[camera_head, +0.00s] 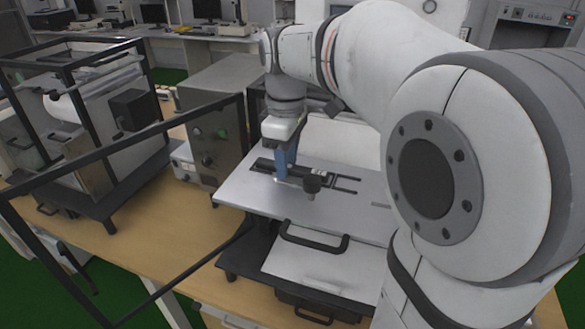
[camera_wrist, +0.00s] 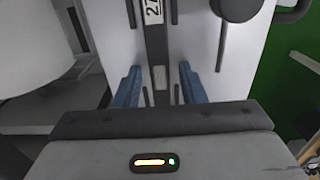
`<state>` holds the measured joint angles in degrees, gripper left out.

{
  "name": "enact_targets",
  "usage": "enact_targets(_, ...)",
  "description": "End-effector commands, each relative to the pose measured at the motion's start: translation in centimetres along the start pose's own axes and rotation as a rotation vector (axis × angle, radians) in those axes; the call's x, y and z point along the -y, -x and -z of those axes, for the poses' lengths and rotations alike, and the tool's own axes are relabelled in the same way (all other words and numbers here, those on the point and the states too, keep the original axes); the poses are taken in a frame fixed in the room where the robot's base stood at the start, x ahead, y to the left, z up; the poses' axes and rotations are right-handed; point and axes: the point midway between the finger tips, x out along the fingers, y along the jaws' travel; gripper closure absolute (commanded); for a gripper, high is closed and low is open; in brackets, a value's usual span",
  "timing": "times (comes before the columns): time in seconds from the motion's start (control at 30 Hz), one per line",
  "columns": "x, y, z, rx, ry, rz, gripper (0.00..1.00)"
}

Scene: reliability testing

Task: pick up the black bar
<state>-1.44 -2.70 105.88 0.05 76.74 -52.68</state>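The black bar (camera_wrist: 158,48) runs up the middle of the wrist view, with a white numbered label near the top and a light patch lower down. In the head view it appears as a dark strip (camera_head: 265,166) on the grey metal plate (camera_head: 243,190). My gripper (camera_wrist: 160,70) is open, with one blue finger on each side of the bar and gaps between. In the head view my gripper (camera_head: 283,177) points down at the plate, and I cannot tell its exact height. My fingers and wrist hide part of the bar.
A dark round knob (camera_head: 312,184) stands on the plate close right of my gripper. Thin dark slots or rails lie nearby. A grey instrument box (camera_head: 212,130) and an open black frame (camera_head: 120,150) stand left.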

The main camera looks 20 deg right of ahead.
Motion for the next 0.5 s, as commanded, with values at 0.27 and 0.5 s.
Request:
enact_targets(0.27, -0.02, 0.02, -0.03, 0.000, -0.001, 0.000, 0.86)
enact_targets(0.5, -0.04, 0.03, -0.04, 0.000, -0.001, 0.000, 1.00)
